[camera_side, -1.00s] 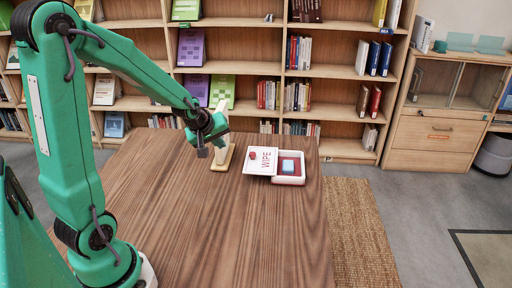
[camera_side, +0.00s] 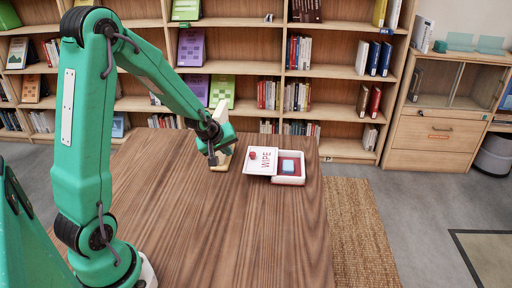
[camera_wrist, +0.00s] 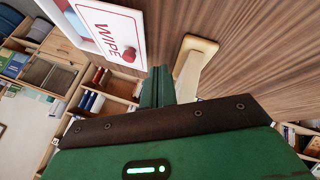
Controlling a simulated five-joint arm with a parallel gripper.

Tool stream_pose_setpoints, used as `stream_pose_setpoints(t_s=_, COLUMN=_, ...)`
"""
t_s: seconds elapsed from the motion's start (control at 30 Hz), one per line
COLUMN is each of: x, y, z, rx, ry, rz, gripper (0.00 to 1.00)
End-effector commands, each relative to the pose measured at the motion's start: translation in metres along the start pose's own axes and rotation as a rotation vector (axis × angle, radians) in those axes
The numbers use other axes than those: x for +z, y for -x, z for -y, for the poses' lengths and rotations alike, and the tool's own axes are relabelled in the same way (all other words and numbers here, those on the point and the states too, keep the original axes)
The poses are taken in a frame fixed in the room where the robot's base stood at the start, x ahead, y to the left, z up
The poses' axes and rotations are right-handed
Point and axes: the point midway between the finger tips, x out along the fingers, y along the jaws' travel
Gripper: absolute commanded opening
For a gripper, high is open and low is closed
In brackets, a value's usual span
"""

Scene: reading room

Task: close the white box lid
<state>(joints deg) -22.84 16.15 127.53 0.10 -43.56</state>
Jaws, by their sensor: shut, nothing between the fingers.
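The white box (camera_side: 301,180) sits on the far part of the table, its right part open on a dark red inside with a light blue block (camera_side: 288,165). Its white lid (camera_side: 266,169), marked WIPE and with a red knob (camera_side: 253,155), covers the left side. In the wrist view the lid (camera_wrist: 96,20) is at the top, with the red knob (camera_wrist: 129,54) near its lower edge. My gripper (camera_side: 212,160) is shut and empty, above the table left of the lid and apart from it. Its closed fingers (camera_wrist: 157,86) point towards the top in the wrist view.
A pale wooden stand (camera_side: 224,163) is on the table just behind my gripper, between it and the box; it also shows in the wrist view (camera_wrist: 189,68). The near table (camera_side: 235,235) is clear. Bookshelves (camera_side: 270,90) stand behind the table, and a woven rug (camera_side: 355,230) lies to its right.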

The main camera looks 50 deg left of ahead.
Motion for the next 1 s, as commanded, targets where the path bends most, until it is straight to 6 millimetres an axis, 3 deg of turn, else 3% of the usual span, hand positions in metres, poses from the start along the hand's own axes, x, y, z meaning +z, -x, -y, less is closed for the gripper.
stream_pose_setpoints(t_s=0.4, x=0.002, y=-0.043, z=-0.001, rx=0.0, ry=0.0, rz=0.003, gripper=0.0)
stream_pose_setpoints(t_s=0.63, x=0.002, y=-0.054, z=-0.027, rx=0.018, ry=-0.001, rz=0.016, gripper=0.0)
stream_pose_setpoints(t_s=1.0, x=0.002, y=-0.059, z=-0.036, rx=0.022, ry=0.0, rz=0.022, gripper=0.0)
